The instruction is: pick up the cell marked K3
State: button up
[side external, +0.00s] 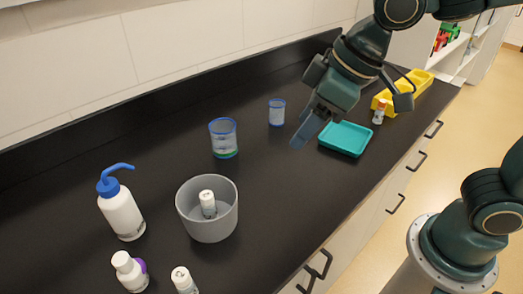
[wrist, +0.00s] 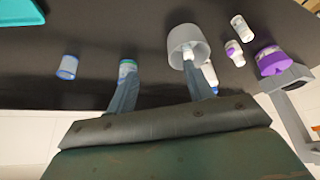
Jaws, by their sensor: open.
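A small white cell (side external: 208,204) stands inside a grey round pot (side external: 184,207); the wrist view also shows the pot (wrist: 174,38). Another white cell (side external: 183,279) is at the front edge of the side view, probably the white one (wrist: 240,27) in the wrist view. A small cell with a reddish top (side external: 379,112) stands near a yellow bin. No marking is readable, so I cannot tell which is K3. My gripper (side external: 308,130) is open and empty, above the bench left of the teal tray; its two fingers (wrist: 160,90) show apart in the wrist view.
A blue-rimmed beaker (side external: 223,139), a smaller cup (side external: 277,112), a wash bottle (side external: 121,213) and a white bottle with purple (side external: 129,270) stand on the black bench. The teal tray (side external: 345,138) and yellow bin (side external: 420,79) are to the right. The bench between pot and tray is clear.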

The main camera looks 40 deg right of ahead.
jog(key=a+f+n+g, duration=0.1)
jog(key=a+f+n, duration=0.25)
jog(key=a, duration=0.85)
jog(key=n+y, duration=0.1)
jog(key=n, duration=0.1)
send_near(186, 285)
jog(key=shift+g, duration=0.4)
jog(key=shift+w+d+x, duration=0.15)
jog(key=shift+w+x, duration=0.1)
jog(key=shift+x, duration=1)
jog(key=shift+w+d+x, duration=0.2)
jog(key=shift+x, duration=1.05)
jog(key=shift+w+d+x, duration=0.15)
jog(key=shift+w+x, duration=0.1)
jog(key=shift+x, duration=1.05)
jog(key=shift+x, duration=2.55)
jog(key=c, duration=1.1)
